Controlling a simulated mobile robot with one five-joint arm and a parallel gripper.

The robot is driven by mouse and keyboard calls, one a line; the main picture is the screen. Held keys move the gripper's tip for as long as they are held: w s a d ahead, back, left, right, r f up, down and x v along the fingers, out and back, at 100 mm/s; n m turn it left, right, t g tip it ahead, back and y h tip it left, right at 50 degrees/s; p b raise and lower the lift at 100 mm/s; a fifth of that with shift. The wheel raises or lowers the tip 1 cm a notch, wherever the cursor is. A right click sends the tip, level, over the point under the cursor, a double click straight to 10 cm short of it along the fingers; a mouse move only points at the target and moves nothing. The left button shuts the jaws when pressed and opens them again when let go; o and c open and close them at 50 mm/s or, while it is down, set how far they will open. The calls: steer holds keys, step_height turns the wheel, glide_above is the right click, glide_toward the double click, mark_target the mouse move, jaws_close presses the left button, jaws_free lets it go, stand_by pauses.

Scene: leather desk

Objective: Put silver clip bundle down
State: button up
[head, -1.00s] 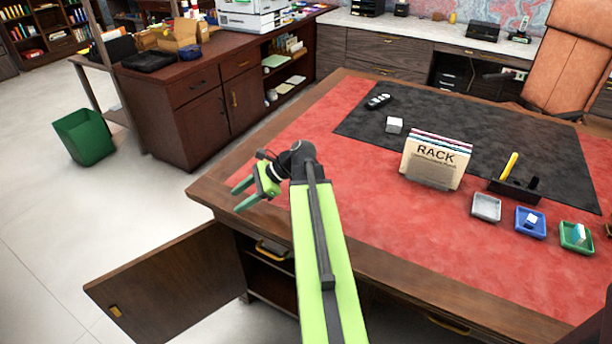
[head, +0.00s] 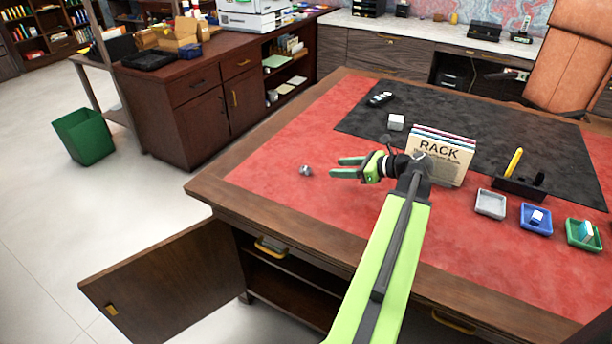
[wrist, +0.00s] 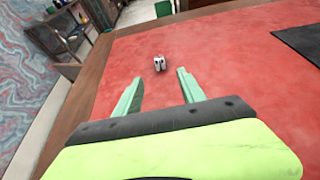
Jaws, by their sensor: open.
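The silver clip bundle (head: 305,170) lies on the red leather surface of the desk (head: 262,170), near its left edge. In the wrist view the bundle (wrist: 159,63) shows as a small pale item on the red leather, beyond my fingertips and apart from them. My gripper (head: 340,168) is open and empty, to the right of the bundle, with its fingers pointing left toward it. The two green fingers also show in the wrist view (wrist: 160,78), spread apart with nothing between them.
A document rack (head: 440,155) stands close behind my wrist. A white cube (head: 396,122) and a dark remote-like item (head: 380,99) are on the black mat (head: 470,125). Small grey (head: 490,204), blue (head: 536,219) and green (head: 583,236) trays sit at right. A cabinet door (head: 150,290) hangs open below.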

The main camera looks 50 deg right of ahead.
steer(key=b, duration=0.2)
glide_toward(309, 169)
steer(key=x, duration=0.3)
steer(key=shift+w+r, duration=0.1)
steer(key=shift+w, duration=0.05)
steer(key=b+x, duration=0.1)
steer(key=x, duration=0.4)
steer(key=shift+f+b, duration=0.3)
steer(key=shift+b, duration=0.1)
steer(key=shift+r, duration=0.1)
jaws_close()
